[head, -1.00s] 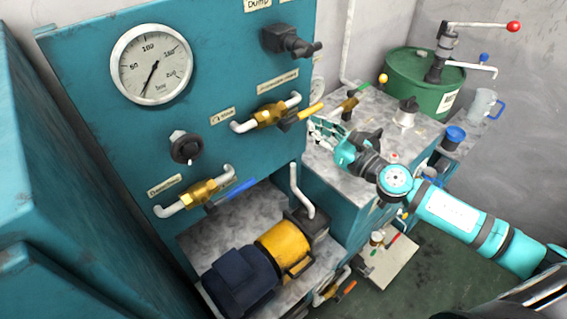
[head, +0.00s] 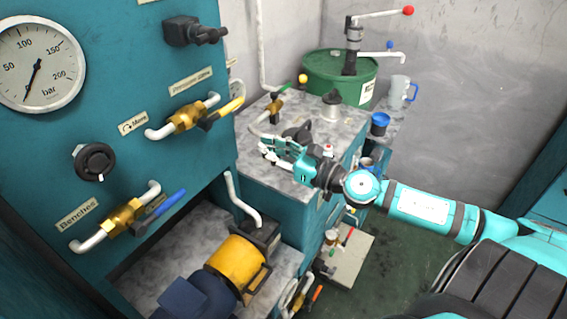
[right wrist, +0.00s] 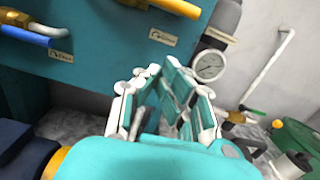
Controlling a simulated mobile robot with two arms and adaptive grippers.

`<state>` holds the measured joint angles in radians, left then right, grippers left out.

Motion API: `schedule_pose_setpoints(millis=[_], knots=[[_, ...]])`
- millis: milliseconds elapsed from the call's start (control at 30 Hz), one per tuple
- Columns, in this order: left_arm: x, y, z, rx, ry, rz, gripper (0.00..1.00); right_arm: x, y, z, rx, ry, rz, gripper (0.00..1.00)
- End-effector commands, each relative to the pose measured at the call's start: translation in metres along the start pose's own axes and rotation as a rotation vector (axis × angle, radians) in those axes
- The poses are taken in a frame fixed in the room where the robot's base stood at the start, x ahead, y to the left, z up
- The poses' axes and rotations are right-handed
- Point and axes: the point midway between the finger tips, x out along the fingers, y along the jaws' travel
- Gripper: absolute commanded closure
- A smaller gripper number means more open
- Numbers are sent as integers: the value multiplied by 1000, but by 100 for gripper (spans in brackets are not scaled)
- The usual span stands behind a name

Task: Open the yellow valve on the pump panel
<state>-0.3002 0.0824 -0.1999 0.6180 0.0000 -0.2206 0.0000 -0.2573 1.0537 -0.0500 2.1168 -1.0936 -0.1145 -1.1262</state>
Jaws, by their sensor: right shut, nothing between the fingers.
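The yellow valve is on the teal pump panel (head: 120,75), with a brass body (head: 188,116) on a white pipe. Its yellow handle (head: 226,109) points right and slightly up, past the panel's right edge. My right gripper (head: 264,150) is below and to the right of the handle, apart from it in the picture. It is shut and empty. Its teal and white fingers also show in the right wrist view (right wrist: 165,100). My left gripper is not in view.
A blue-handled valve (head: 125,217) is lower on the panel, with a black knob (head: 94,161) above it. A pressure gauge (head: 38,65) is at upper left. A yellow motor (head: 236,262) is below. A green drum (head: 340,78) stands behind the grey-topped cabinet (head: 255,128).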

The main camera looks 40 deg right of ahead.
Motion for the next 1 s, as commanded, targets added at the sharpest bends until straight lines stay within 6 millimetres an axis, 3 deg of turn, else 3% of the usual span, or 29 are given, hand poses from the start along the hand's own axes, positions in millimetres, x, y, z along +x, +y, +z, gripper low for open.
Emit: schedule_pose_setpoints(millis=[100,400,1000], knots=[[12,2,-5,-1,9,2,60,-15,2,-4,-3,4,3,100],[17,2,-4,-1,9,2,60,-35,1,-1,0,1,2,100],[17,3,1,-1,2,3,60,-37,1,1,-2,0,1,100]])
